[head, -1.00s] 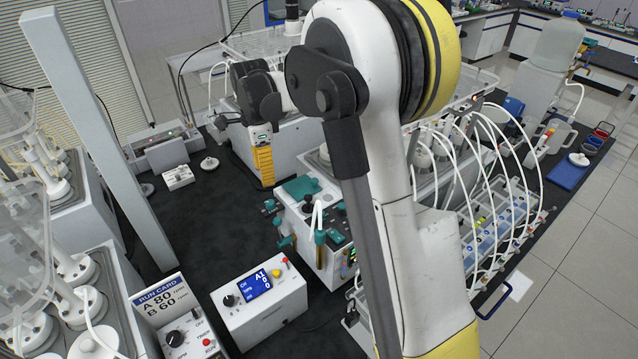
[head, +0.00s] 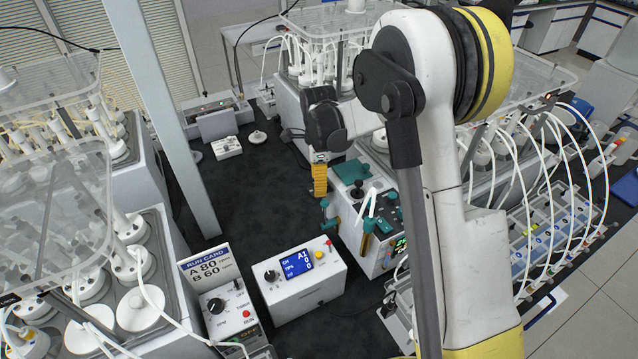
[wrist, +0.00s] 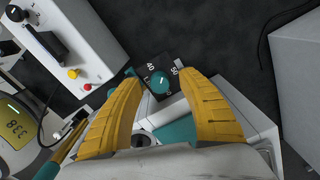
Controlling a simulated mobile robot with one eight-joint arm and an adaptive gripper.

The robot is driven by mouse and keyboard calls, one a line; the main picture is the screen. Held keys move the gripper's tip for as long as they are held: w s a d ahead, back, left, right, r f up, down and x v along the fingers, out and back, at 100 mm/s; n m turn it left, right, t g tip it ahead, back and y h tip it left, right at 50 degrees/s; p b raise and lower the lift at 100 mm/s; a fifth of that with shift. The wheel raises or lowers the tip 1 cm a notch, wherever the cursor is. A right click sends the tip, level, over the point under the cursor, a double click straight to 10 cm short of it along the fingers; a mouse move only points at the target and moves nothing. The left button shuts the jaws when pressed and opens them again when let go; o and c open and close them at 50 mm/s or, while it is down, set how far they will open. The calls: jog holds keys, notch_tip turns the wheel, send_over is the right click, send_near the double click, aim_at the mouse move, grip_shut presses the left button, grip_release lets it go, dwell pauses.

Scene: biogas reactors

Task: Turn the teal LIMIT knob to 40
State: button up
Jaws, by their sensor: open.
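In the wrist view the teal knob (wrist: 159,82) sits on a black dial plate with a white 40 printed near it and other partly readable numbers. A pale mark shows on the knob, but I cannot read its setting surely. My gripper (wrist: 162,79) is open, its yellow fingers on either side of the knob in this picture. I cannot tell whether they touch it. In the head view my gripper (head: 320,192) points down at the left side of the grey and teal unit (head: 378,255).
A white control box (head: 308,297) with a blue screen stands in front of the unit. A run card (head: 207,262) reading A 80, B 60 stands at left by another knob box. Tubed reactors flank the bench. The dark bench top (head: 240,200) is clear in the middle.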

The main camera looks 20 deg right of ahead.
jog(key=shift+f, duration=0.1)
grip_shut()
dwell(0.3)
jog(key=n+b, duration=0.2)
jog(key=n, duration=0.2)
jog(key=shift+f+n, duration=0.1)
jog(key=shift+n, duration=0.2)
jog(key=n+b, duration=0.2)
jog(key=n, duration=0.2)
jog(key=shift+n, duration=0.3)
dwell(0.3)
grip_release()
